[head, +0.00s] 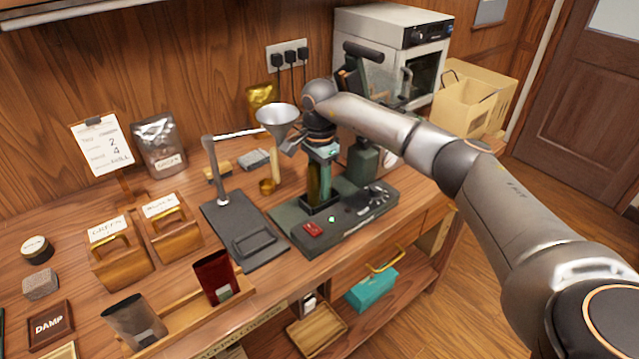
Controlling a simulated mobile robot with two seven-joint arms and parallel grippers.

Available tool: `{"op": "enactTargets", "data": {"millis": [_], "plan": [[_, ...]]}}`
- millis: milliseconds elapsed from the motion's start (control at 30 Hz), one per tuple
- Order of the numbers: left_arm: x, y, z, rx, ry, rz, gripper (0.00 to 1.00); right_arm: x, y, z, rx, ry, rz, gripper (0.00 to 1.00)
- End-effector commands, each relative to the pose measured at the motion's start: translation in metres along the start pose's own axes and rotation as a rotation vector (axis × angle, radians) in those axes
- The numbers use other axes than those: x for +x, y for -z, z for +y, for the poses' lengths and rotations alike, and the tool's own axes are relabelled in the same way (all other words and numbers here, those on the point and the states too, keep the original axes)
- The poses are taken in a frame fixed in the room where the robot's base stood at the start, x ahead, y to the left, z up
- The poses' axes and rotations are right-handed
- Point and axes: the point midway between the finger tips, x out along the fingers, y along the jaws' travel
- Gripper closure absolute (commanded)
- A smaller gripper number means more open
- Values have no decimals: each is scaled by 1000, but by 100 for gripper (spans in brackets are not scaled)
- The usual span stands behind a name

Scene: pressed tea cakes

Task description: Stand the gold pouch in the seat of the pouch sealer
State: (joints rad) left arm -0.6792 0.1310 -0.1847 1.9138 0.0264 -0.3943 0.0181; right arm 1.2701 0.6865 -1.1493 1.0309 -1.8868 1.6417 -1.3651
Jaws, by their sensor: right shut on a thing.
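My right gripper (321,150) comes in from the right and points down over the pouch sealer (285,222). It is shut on the gold pouch (313,184), which shows as a narrow dark-gold strip beside a teal finger. The pouch is upright, its lower end at the black-framed seat (320,206) on the sealer's dark green base. I cannot tell whether it rests on the seat's floor. The base also bears a red button and a dark round part. My left gripper is not in view.
A dark stand with a post (215,170) is left of the sealer. A red pouch (215,276) and a grey pouch (134,322) stand in a wooden rack at the front.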

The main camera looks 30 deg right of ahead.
Motion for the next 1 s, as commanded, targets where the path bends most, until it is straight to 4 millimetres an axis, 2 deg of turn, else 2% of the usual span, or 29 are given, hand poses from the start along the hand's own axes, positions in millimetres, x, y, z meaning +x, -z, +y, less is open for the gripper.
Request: {"op": "enactTargets", "data": {"millis": [467, 500, 767, 1000], "plan": [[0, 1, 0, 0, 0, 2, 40, 3, 0, 0, 0, 1, 0, 100], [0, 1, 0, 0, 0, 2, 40, 3, 0, 0, 0, 0, 0, 60], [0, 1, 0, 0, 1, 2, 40, 3, 0, 0, 0, 0, 0, 31], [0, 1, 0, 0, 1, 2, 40, 3, 0, 0, 0, 0, 0, 29]]}}
